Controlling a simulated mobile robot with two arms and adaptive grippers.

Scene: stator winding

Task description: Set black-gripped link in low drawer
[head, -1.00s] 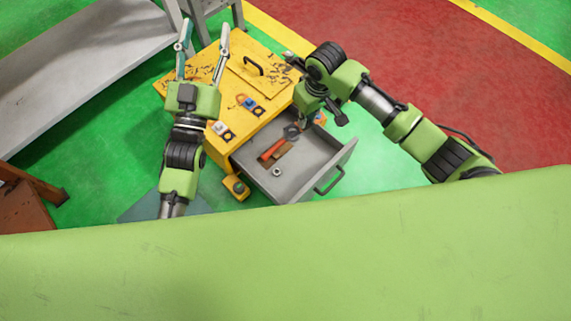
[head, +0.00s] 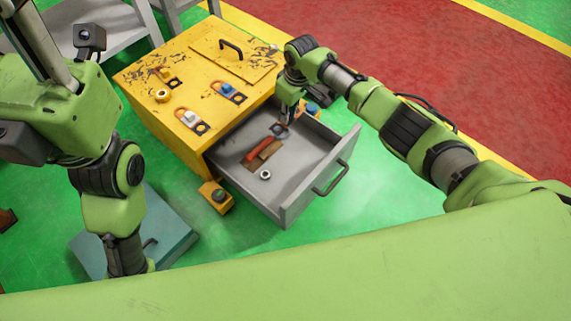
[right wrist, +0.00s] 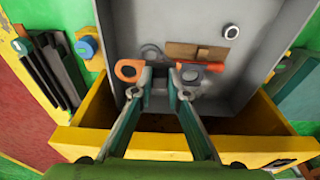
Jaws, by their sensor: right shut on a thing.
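The black-gripped link shows best in the right wrist view, with an orange ring end (right wrist: 129,70) at left and a dark grey ring end (right wrist: 190,73) at right. Its dark middle is between my fingertips. My right gripper (head: 285,119) is shut on the link, pointing down over the rear part of the open grey drawer (head: 293,207), apart from the floor as far as I can see. It also shows in the right wrist view (right wrist: 160,84).
The drawer holds a brown block (head: 265,152), a red-orange bar (head: 259,148) and a nut (head: 265,174). Its front half is mostly clear. The yellow cabinet (head: 190,65) carries several coloured parts on top. A small yellow box (head: 216,196) stands beside the drawer.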

